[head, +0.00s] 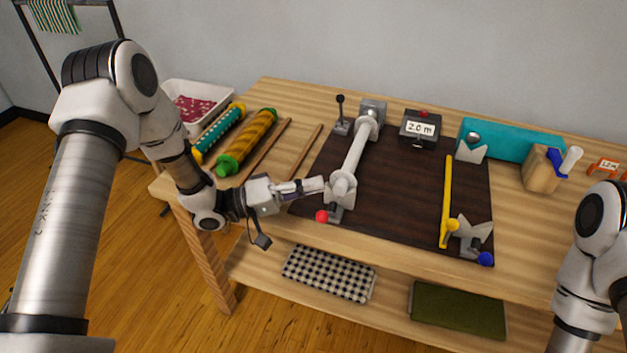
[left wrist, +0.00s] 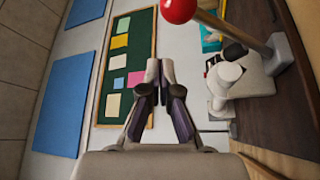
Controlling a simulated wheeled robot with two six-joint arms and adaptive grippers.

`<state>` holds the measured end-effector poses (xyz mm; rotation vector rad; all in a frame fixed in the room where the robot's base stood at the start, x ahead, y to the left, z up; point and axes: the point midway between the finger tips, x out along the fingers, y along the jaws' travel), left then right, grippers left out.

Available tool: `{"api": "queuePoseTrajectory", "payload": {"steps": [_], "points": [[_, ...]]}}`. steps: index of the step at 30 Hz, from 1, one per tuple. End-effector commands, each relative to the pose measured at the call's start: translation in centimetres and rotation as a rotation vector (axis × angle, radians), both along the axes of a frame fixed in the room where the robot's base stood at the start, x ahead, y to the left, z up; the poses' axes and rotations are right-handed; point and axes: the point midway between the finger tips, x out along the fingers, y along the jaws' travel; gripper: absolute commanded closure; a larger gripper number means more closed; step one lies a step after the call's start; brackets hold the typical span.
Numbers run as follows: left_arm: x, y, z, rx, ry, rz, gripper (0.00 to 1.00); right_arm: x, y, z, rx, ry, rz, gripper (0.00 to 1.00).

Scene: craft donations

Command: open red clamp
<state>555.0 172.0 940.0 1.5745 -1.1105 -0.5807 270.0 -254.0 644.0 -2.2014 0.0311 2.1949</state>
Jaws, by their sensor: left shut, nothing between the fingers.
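The red clamp shows its red ball knob (head: 322,216) at the front left of the dark mat, low beside its grey base. In the left wrist view the red knob (left wrist: 178,10) sits at the top, on a lever (left wrist: 232,30) running right to a grey mount. A pale spindle (head: 354,155) runs from a back grey block to the clamp's end. My left gripper (head: 321,184) is shut and empty, just left of the spindle's front end and behind the red knob. Its closed fingers (left wrist: 159,72) show in the wrist view, apart from the knob. My right gripper is out of view.
A counter box (head: 420,127) stands behind. Fabric rolls (head: 245,142) and wooden sticks lie left. The mat's middle is clear.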

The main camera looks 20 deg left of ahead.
Motion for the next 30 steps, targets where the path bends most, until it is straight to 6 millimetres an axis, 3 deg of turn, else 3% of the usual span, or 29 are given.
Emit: {"api": "queuePoseTrajectory", "payload": {"steps": [1, 6, 12, 30], "points": [[-0.5, 1.6, -1.0, -0.007, 0.005, 0.014, 1.0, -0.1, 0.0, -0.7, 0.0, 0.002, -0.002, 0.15], [-2.1, 5.2, -2.0, -0.006, 0.003, 0.013, 1.0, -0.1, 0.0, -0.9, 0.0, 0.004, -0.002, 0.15], [-3.4, 7.8, -2.8, -0.005, 0.002, 0.01, 1.0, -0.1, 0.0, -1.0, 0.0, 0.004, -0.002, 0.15], [-3.7, 8.2, -3.1, -0.003, 0.007, 0.007, 1.0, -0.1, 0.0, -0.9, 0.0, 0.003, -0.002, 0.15]]}}
